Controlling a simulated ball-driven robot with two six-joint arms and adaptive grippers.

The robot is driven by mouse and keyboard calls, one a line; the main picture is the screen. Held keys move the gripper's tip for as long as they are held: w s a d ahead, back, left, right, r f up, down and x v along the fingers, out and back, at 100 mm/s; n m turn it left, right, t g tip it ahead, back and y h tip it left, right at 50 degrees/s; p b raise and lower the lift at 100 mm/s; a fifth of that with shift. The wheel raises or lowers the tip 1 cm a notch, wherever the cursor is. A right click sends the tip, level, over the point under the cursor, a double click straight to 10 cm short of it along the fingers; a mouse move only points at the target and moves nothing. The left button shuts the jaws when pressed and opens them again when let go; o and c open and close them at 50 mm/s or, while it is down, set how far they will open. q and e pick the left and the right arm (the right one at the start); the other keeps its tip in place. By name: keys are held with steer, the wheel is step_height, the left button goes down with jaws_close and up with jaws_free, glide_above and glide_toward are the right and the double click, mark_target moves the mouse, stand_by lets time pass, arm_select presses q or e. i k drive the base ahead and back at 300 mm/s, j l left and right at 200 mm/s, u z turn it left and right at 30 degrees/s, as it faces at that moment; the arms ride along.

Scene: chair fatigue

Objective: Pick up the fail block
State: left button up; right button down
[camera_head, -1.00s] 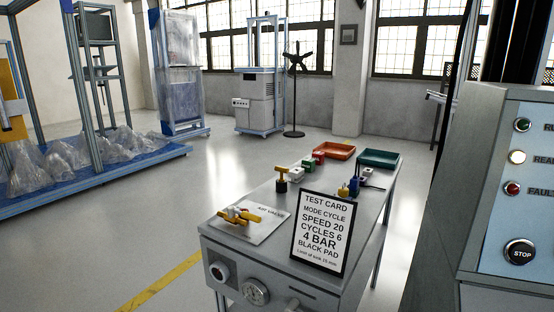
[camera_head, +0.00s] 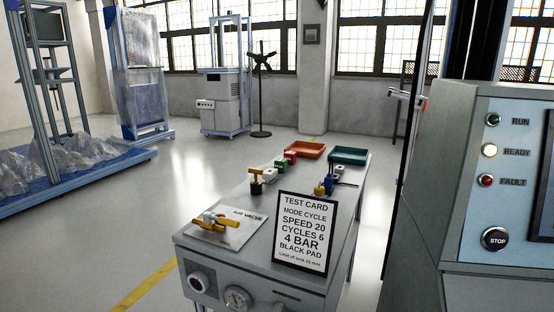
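A small red block (camera_head: 290,157), a green block (camera_head: 281,163) and a white block (camera_head: 269,174) sit in a row on the grey bench (camera_head: 285,196), towards its far left edge. No label reading "fail" can be read on any of them; the red one may be the fail block. Neither of my grippers is in view.
An orange tray (camera_head: 313,155) and a green tray (camera_head: 347,161) stand at the bench's far end. A test card (camera_head: 303,233) stands at the front, beside an air valve plate (camera_head: 236,237). A control panel (camera_head: 505,210) fills the right.

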mark_target(291, 155)
steer(key=i+j+u, duration=0.2)
steer(key=j, duration=0.2)
steer(key=j+u, duration=0.2)
steer(key=j, duration=0.15)
steer(key=i+j+u, duration=1.05)
steer(key=u, duration=0.15)
steer(key=i+z, duration=0.2)
steer(key=i, duration=0.3)
steer(key=i+j+z, duration=0.2)
steer(key=i, duration=0.3)
steer(key=i+l+z, duration=0.15)
steer(key=i+z, duration=0.15)
steer(key=z, duration=0.15)
steer(key=i+z, duration=0.3)
steer(key=z, duration=0.15)
steer(key=i+z, duration=0.3)
steer(key=z, duration=0.15)
steer(key=i+j+z, duration=0.15)
steer(key=i+z, duration=0.15)
steer(key=z, duration=0.15)
